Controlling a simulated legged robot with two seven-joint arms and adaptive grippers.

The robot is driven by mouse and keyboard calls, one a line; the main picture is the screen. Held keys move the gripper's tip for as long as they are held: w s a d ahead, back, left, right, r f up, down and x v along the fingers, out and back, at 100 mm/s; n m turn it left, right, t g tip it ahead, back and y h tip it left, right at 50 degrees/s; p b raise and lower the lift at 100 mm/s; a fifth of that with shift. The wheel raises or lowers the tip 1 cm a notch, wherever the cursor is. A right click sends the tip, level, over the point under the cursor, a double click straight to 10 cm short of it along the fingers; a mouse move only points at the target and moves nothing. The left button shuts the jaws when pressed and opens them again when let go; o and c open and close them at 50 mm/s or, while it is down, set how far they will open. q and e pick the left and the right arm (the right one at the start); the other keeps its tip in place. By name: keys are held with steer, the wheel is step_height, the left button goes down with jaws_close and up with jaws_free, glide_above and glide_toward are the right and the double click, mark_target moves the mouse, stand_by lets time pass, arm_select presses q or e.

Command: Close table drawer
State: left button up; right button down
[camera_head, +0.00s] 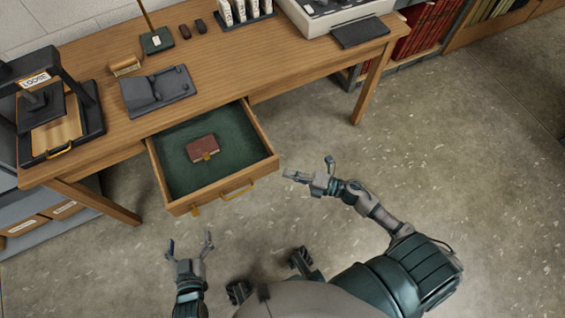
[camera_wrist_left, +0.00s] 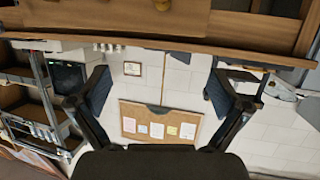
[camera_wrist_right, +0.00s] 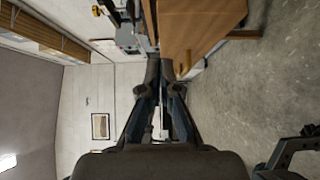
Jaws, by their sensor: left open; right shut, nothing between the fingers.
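The table drawer (camera_head: 221,192) is pulled out from the wooden table (camera_head: 225,65) in the head view. It has a green lining, and a small brown book (camera_head: 202,148) lies inside. A brass handle (camera_head: 238,190) is on its front. My left gripper (camera_head: 190,243) is open and empty, in front of the drawer's left part and apart from it. It also shows open in the left wrist view (camera_wrist_left: 155,85). My right gripper (camera_head: 291,175) is shut and empty, just right of the drawer's front right corner. Its closed fingers show in the right wrist view (camera_wrist_right: 160,70).
On the table stand a black press (camera_head: 50,110), a dark grey cradle (camera_head: 158,92) and a white machine (camera_head: 330,12). A table leg (camera_head: 370,88) stands to the right of the drawer. A shelf of red books (camera_head: 425,30) is at the back right. The floor at right is clear.

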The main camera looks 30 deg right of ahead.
mark_target(274, 161)
steer(key=w, duration=0.3)
steer(key=shift+w+d+f+b, duration=0.15)
steer(key=shift+w+d+b, duration=0.05)
steer(key=shift+w+b, duration=0.15)
steer(key=shift+w, duration=0.2)
arm_select(q)
steer(key=shift+w+d+r+t+h, duration=0.15)
steer(key=shift+w+r+t+h, duration=0.1)
steer(key=shift+r+t, duration=0.25)
steer(key=shift+w+d+r+t+h, duration=0.1)
steer(key=shift+w+r+t+h, duration=0.15)
steer(key=shift+r, duration=0.3)
arm_select(e)
steer(key=shift+w+a, duration=0.1)
steer(key=shift+a, duration=0.25)
arm_select(q)
steer(key=shift+d, duration=0.1)
arm_select(e)
steer(key=shift+w, duration=0.1)
